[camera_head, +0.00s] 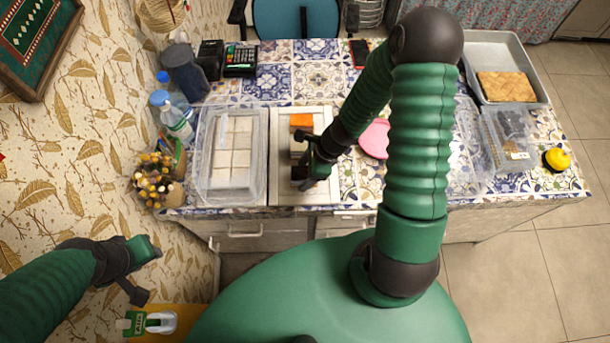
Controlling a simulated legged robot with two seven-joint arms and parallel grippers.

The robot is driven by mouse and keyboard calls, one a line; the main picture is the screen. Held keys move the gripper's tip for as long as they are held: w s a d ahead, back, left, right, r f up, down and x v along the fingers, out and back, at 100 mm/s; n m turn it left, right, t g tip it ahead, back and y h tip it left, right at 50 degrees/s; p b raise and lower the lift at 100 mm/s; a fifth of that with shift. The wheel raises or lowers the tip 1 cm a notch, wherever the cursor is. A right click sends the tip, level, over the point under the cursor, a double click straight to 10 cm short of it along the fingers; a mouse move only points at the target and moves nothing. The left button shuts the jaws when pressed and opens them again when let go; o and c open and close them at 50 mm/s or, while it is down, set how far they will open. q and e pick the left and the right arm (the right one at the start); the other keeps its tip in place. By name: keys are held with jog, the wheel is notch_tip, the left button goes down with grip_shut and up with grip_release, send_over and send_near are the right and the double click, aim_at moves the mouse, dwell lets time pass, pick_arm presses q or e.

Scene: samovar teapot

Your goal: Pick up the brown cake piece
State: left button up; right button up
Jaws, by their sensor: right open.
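My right gripper (308,172) is open and hangs over the white tray (287,190) on the tiled table. An orange piece (301,120) lies in the tray beyond the gripper. Paler brownish pieces (298,145) lie just in front of it, beside the gripper's left side, and are partly covered by it. I cannot tell for sure which one is the brown cake piece, or whether the gripper touches one. My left gripper (150,272) is open and empty, low at the left, away from the table.
A clear lidded box (207,180) with pale square pieces stands left of the tray. Bottles (177,122) and a card terminal (240,60) are farther left. A pink plate (374,138) lies right of my gripper. A grey tray (482,48) stands at the far right.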

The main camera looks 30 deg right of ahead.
jog(key=shift+w+a, duration=0.15)
jog(key=shift+a, duration=0.1)
jog(key=shift+c, duration=0.7)
jog(key=shift+r, duration=0.1)
jog(key=shift+c, duration=1.3)
jog(key=shift+s, duration=0.2)
jog(key=c, duration=0.5)
jog(key=shift+d, duration=0.1)
grip_shut()
jog(key=shift+r, duration=0.1)
